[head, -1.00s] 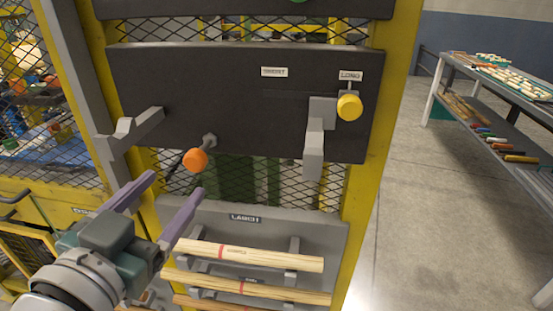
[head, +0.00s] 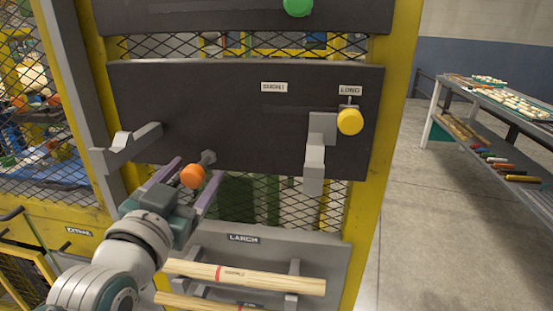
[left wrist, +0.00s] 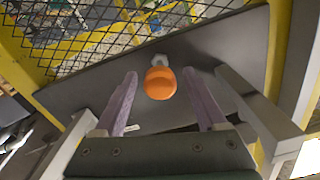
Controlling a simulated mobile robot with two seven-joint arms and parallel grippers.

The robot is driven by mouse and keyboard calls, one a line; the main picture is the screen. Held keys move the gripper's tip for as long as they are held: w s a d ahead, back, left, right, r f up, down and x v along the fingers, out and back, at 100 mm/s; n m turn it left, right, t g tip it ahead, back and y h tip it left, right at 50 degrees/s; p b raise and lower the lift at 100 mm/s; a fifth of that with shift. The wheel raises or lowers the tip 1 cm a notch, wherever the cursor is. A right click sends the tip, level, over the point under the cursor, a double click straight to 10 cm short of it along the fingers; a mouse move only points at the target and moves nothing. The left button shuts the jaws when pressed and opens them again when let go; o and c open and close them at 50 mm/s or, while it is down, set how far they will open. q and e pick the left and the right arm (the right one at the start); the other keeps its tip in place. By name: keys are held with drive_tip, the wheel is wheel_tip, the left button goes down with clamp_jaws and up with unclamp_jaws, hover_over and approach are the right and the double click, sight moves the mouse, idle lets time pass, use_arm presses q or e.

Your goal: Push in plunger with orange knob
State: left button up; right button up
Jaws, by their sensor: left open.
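The plunger's orange knob (head: 193,175) sticks out on a grey shaft from the lower edge of the dark panel (head: 230,115). My left gripper (head: 192,170) is open, with its two purple fingers on either side of the knob in the head view. I cannot tell any contact. My right gripper is not in view.
A grey bracket (head: 127,147) is left of the knob and another grey bracket (head: 315,160) is to the right, below a yellow knob (head: 350,121). A rack marked LARCH (head: 320,252) with wooden rods is below. A green knob (head: 299,6) is above.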

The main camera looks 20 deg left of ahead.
use_arm(q)
clamp_jaws()
idle(0.6)
idle(0.8)
